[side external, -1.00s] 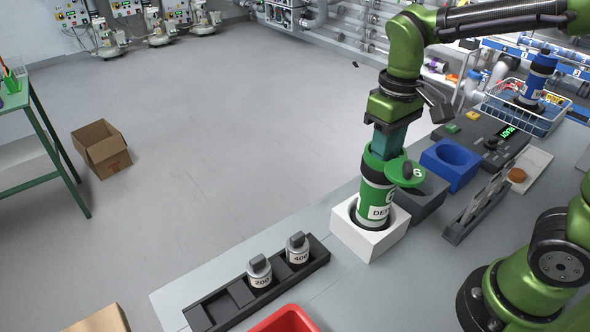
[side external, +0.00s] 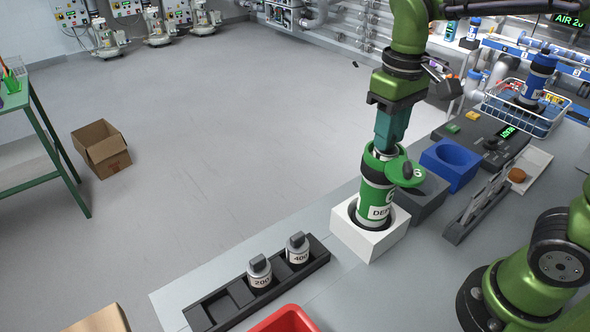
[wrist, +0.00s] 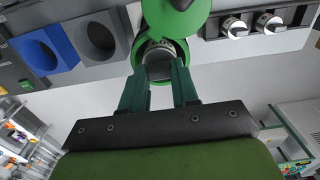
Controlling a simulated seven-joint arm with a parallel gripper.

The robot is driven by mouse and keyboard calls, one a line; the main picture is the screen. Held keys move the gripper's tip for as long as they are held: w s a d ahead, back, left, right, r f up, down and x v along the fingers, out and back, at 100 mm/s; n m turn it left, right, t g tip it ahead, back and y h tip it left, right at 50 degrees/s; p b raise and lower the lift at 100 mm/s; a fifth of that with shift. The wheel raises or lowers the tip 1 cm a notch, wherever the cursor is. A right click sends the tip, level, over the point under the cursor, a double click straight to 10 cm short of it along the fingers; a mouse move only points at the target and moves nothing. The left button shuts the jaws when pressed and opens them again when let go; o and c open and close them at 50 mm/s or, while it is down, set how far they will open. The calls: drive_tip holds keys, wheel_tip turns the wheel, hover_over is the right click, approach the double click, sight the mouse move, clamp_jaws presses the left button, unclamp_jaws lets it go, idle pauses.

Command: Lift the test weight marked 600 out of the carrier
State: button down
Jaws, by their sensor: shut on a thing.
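The green carrier (side external: 375,196) stands upright in a white square holder (side external: 346,231), with its round green lid (side external: 409,173) swung open to the right. In the wrist view the carrier (wrist: 184,48) shows its open mouth. My gripper (side external: 384,147) is above that mouth, its teal fingers pointing down. In the wrist view my gripper (wrist: 159,76) is shut on the grey knob of a weight (wrist: 159,66). The weight's pale top (side external: 380,155) shows at the carrier's rim; its lower part is hidden inside.
A black rack (side external: 240,300) at front holds the 200 weight (side external: 259,275) and 400 weight (side external: 298,250), with empty slots to the left. A red bin (side external: 285,322) is in front. Grey (side external: 428,198) and blue (side external: 450,165) holders and a slotted stand (side external: 478,210) are to the right.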

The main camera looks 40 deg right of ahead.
wheel_tip(320, 180, up, 14)
drive_tip(key=shift+r, duration=0.25)
drive_tip(key=shift+r, duration=0.15)
idle(0.3)
